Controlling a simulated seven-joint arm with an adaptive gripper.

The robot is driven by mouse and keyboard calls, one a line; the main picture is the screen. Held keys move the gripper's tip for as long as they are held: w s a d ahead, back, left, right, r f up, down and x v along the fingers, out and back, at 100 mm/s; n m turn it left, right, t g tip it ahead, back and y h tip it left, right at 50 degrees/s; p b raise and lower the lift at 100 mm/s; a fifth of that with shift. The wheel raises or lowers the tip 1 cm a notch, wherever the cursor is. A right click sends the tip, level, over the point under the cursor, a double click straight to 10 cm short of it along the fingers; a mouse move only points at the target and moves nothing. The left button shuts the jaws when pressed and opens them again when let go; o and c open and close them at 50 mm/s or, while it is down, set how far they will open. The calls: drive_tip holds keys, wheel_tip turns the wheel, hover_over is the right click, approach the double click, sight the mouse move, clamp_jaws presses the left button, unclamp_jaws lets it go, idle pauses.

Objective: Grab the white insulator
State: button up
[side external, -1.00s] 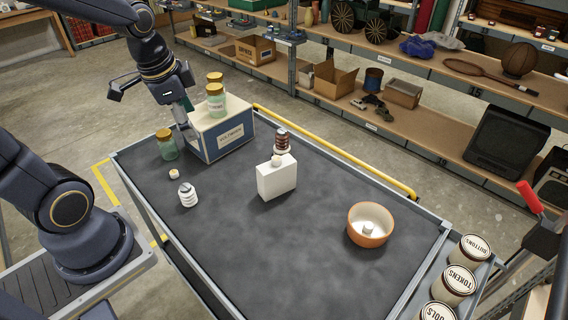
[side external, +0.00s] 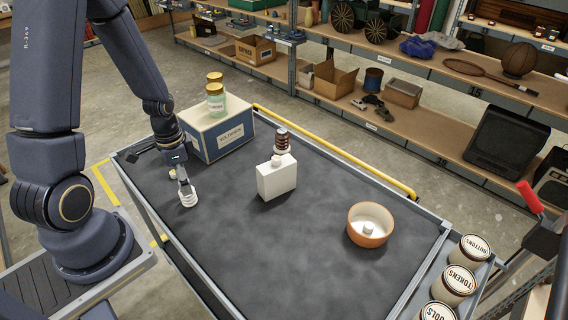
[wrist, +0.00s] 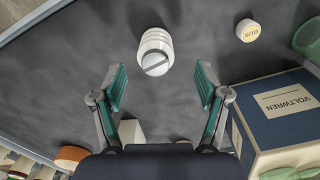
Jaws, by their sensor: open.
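The white insulator (side external: 188,198) is a small ribbed piece standing on the dark cart top near its left side. In the wrist view the white insulator (wrist: 156,44) shows its ribs and a slotted end, ahead of the fingertips and roughly centred between them. My gripper (side external: 181,176) is low, just above and beside the insulator in the side view. In the wrist view my gripper (wrist: 161,82) is open, its green-padded fingers wide apart with nothing between them.
A blue-and-cream Voltwren box (side external: 222,139) with jars on top stands behind my gripper. A small round-capped item (wrist: 248,30) lies near the insulator. A white block (side external: 277,181), a brown ribbed insulator (side external: 282,139) and an orange bowl (side external: 369,239) stand to the right. The front cart top is clear.

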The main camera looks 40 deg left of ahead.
drive_tip(key=f, duration=0.4)
drive_tip(key=shift+s+d+f, duration=0.15)
drive_tip(key=shift+s+d, duration=0.1)
drive_tip(key=shift+f, duration=0.6)
drive_tip(key=shift+w, duration=0.1)
drive_tip(key=c, duration=1.3)
